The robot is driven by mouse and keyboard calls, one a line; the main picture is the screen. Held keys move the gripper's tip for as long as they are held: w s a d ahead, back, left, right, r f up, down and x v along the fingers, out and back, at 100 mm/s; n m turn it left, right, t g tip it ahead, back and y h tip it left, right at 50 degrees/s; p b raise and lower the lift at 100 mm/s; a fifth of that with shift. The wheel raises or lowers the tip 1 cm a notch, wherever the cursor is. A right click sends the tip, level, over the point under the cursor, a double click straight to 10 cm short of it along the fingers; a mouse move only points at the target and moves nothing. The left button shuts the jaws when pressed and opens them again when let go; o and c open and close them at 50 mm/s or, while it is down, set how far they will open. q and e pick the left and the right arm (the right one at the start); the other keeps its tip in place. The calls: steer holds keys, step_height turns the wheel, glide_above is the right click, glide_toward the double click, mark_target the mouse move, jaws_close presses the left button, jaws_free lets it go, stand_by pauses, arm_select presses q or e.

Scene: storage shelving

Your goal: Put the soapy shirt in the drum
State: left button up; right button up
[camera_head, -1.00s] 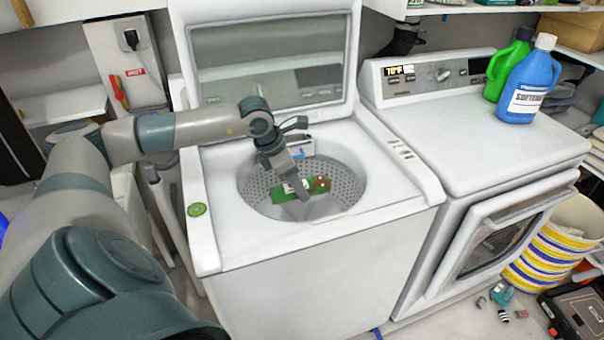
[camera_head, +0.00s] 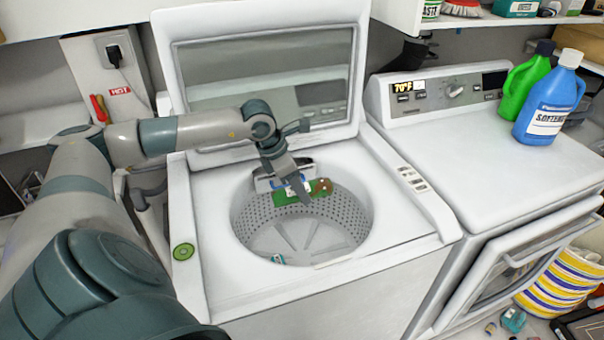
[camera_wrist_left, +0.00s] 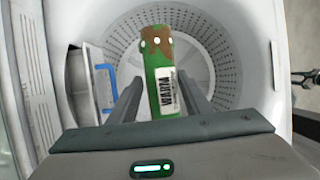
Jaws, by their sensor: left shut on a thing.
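A green item (camera_head: 288,196) with a brown end, white spots and a white label is in my left gripper (camera_head: 304,197). I cannot tell surely that it is the soapy shirt. In the left wrist view the item (camera_wrist_left: 160,70) sits between the two fingers of the gripper (camera_wrist_left: 160,95), brown end away from me. The washer's drum (camera_head: 345,225), perforated metal, is open below it. The item appears over the back part of the drum opening. Whether it touches the drum wall is unclear.
The washer lid (camera_head: 265,60) stands up behind the drum. A white dispenser with a blue handle (camera_wrist_left: 104,82) is at the drum's edge. A small coloured thing (camera_head: 278,259) is low in the drum's front. Blue (camera_head: 550,105) and green (camera_head: 527,85) bottles stand on the dryer (camera_head: 465,145).

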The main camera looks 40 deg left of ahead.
arm_select(q)
steer(key=shift+f, duration=1.4)
arm_select(e)
steer(key=w+a+t+b, duration=0.2)
steer(key=w+a, duration=0.1)
steer(key=w, duration=0.3)
arm_select(q)
step_height(320, 180, down, 21)
steer(key=p, duration=0.3)
steer(key=shift+s, duration=0.1)
arm_select(e)
steer(key=s+d+g, duration=0.2)
steer(key=s, duration=0.4)
steer(key=shift+r, duration=0.3)
